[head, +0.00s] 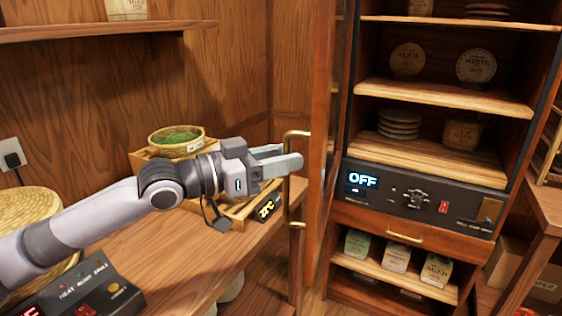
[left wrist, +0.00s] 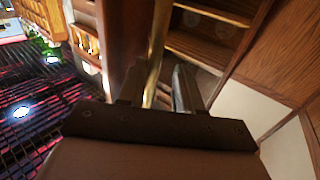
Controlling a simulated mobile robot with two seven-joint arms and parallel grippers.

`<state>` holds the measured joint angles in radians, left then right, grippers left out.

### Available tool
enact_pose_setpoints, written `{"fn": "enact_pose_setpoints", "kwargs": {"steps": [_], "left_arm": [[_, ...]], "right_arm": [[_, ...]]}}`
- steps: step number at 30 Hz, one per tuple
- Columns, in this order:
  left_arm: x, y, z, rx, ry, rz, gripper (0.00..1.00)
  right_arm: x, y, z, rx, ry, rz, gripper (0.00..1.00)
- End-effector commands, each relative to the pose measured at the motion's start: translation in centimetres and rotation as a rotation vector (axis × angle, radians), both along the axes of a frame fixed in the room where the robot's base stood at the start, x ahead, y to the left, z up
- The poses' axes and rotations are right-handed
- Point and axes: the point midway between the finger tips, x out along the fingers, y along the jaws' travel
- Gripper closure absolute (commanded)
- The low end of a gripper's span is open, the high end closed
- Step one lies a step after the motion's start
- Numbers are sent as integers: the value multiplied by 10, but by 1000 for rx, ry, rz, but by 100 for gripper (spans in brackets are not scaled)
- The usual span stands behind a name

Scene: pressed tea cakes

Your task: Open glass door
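The glass door (head: 320,140) stands swung out from the cabinet and shows nearly edge-on in the head view, with the shelves open to view on its right. Its brass handle (head: 289,205) is an upright bar on the door's left side. My left gripper (head: 287,157) is at the upper half of the handle, its fingers on either side of the bar. Exact finger contact is hard to see. My right gripper is not in view.
The cabinet (head: 440,160) holds tea cakes on its shelves, with an "OFF" panel (head: 415,195) and a drawer below. A wooden counter (head: 180,262) with a basket (head: 176,140) and a tray lies beneath my left arm. A wall shelf (head: 100,30) is above.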

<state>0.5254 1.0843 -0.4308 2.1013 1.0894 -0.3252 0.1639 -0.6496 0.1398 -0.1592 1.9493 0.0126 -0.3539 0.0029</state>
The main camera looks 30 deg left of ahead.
Motion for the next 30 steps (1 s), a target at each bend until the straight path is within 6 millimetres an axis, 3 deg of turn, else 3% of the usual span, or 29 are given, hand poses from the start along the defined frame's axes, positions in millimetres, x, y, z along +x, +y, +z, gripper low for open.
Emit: {"fn": "enact_pose_setpoints", "kwargs": {"steps": [17, 30], "left_arm": [[-5, 2, -5, 3, 9, -2, 68], [-37, 26, -5, 4, 7, -3, 68]], "right_arm": [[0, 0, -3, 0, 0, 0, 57], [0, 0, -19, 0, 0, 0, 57]]}}
